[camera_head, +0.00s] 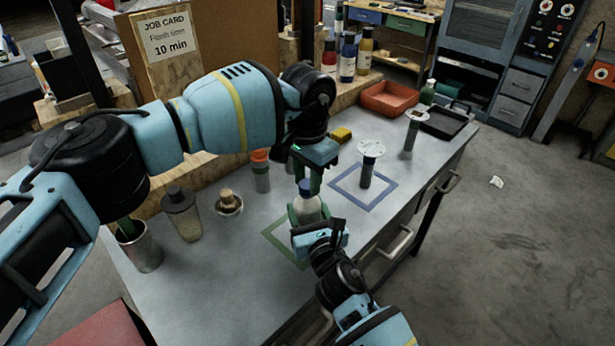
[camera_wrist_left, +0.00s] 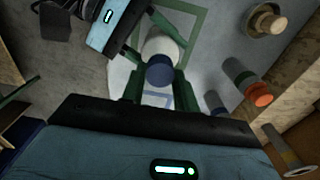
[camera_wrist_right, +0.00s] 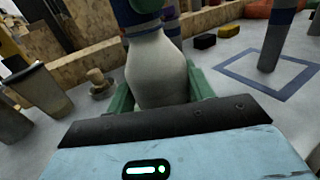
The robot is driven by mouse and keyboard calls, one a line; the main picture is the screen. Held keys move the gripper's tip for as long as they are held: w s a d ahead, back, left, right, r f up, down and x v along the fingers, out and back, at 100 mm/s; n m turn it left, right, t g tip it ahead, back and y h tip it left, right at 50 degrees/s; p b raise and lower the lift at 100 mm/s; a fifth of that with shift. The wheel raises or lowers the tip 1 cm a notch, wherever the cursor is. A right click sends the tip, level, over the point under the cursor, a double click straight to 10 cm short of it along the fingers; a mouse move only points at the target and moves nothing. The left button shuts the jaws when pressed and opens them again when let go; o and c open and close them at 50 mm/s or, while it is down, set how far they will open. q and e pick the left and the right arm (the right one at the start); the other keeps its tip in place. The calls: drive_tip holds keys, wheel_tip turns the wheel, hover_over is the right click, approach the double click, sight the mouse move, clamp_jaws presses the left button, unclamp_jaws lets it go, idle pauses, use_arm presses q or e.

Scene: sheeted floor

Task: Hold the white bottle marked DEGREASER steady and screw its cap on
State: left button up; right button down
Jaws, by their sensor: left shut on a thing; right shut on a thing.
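The white bottle (camera_head: 308,208) stands upright at the green square outline (camera_head: 275,236) on the bench, and it fills the middle of the right wrist view (camera_wrist_right: 158,72). Its marking cannot be read. My right gripper (camera_head: 309,218) is shut around the bottle's body from the front. The blue cap (camera_head: 306,187) is at the bottle's top and also shows in the left wrist view (camera_wrist_left: 160,72). My left gripper (camera_head: 308,180) is above the bottle, pointing down, shut on the cap. How far the cap sits on the thread cannot be told.
A blue square outline (camera_head: 363,189) with a flat-topped post (camera_head: 370,160) lies to the right. A second post (camera_head: 412,130), an orange tray (camera_head: 388,99) and a black tray (camera_head: 447,121) stand farther back. Canisters (camera_head: 182,214) and an orange-topped cylinder (camera_head: 261,171) stand to the left.

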use_arm(q)
drive_tip(key=o, duration=0.9)
drive_tip(key=shift+o, duration=0.2)
drive_tip(key=shift+r, duration=2.25)
drive_tip(key=shift+c, duration=0.4)
